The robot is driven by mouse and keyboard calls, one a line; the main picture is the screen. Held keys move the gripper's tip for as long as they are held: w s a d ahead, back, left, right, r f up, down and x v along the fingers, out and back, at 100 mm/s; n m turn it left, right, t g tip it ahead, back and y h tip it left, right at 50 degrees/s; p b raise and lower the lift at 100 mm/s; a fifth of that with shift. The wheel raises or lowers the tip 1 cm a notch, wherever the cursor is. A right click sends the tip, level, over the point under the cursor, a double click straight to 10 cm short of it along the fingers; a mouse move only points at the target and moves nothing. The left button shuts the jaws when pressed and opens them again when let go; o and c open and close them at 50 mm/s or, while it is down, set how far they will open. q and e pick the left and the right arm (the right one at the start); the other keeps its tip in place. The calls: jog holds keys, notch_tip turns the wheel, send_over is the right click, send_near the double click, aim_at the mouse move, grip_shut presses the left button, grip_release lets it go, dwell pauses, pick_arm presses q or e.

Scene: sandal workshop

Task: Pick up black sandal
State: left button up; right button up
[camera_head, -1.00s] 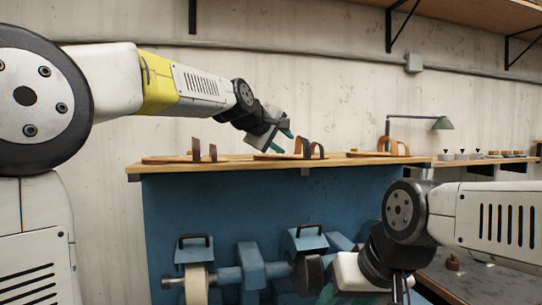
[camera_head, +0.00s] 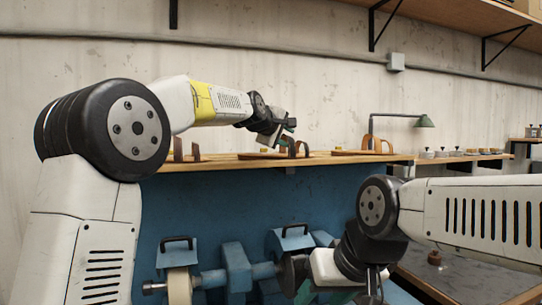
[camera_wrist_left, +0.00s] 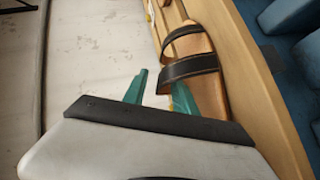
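Sandals with upright straps stand on the wooden bench top. The middle one, with dark straps (camera_head: 299,147), looks like the black sandal. In the left wrist view a dark strap (camera_wrist_left: 190,66) arches over a tan sole.
A sandal with brown straps (camera_head: 195,153) is to the left and one with tan straps (camera_head: 372,142) to the right. Blue machines (camera_head: 238,262) stand below the bench edge (camera_head: 235,164). A green lamp (camera_head: 424,121) is at the right. The wall is close behind.

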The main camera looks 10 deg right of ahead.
pick_arm(q)
grip_shut()
jog(key=shift+r, duration=0.1)
jog(key=shift+r, duration=0.75)
jog(key=shift+s+r, duration=0.2)
jog(key=shift+r, duration=0.35)
jog(key=shift+s+r, duration=0.2)
jog(key=shift+r, duration=0.3)
jog(key=s+a+r, duration=0.1)
jog(key=s, duration=1.4)
jog(key=shift+s+r, duration=0.15)
